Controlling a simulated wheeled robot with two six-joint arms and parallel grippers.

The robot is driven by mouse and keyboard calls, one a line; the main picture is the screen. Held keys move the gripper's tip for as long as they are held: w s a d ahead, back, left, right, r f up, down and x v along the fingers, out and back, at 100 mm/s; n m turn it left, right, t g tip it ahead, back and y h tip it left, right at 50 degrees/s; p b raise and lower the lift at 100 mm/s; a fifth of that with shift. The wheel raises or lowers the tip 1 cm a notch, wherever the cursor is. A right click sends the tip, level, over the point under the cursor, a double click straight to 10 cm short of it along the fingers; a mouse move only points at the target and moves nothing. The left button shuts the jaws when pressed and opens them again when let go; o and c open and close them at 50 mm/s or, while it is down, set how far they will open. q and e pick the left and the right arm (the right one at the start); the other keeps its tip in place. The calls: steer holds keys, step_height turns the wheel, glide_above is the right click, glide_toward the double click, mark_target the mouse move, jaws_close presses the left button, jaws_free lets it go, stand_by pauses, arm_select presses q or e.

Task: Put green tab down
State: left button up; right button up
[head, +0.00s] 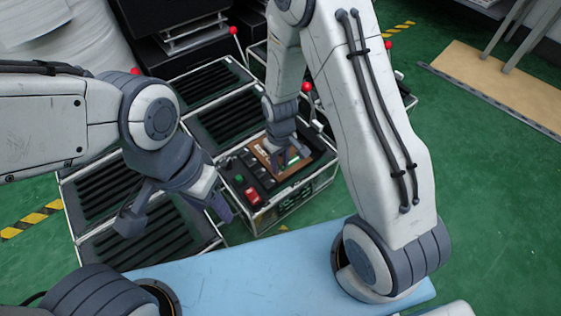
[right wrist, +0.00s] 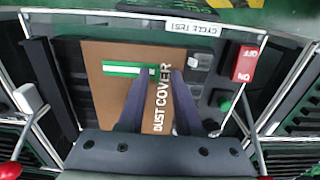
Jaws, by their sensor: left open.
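The green tab (right wrist: 122,68) is a flat green strip with a white stripe, lying across a brown panel marked DUST COVER (right wrist: 105,105). The panel also shows in the head view (head: 262,158), set in the top of a box. My right gripper (right wrist: 161,73) reaches down over the panel, its fingertips at the right end of the green strip with a gap between them. I cannot tell whether they grip it. My left gripper (head: 176,214) is open and empty, in front of and left of the box, fingers wide apart.
A red OFF/ON switch (right wrist: 245,64) and a green button (right wrist: 225,106) sit right of the panel in the right wrist view. Slotted black fixtures (head: 215,115) and red-knobbed levers (head: 307,87) surround the box.

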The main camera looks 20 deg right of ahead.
step_height(320, 180, up, 12)
steer(key=p, duration=0.8)
steer(key=s+a+r+n, duration=0.1)
steer(key=s+a+r, duration=0.3)
steer(key=r, duration=0.3)
steer(key=s+a+r+n, duration=0.1)
steer(key=s+a+r, duration=0.2)
steer(key=s+r, duration=0.25)
steer(key=s+r+y, duration=0.1)
steer(key=s+r, duration=0.5)
steer(key=s, duration=0.4)
steer(key=shift+s+a+r+n, duration=0.15)
steer(key=shift+a+r+n, duration=0.15)
steer(key=shift+n, duration=0.1)
step_height(320, 180, up, 48)
steer(key=p, duration=4.7)
steer(key=shift+f+p, duration=0.25)
steer(key=shift+p, duration=0.15)
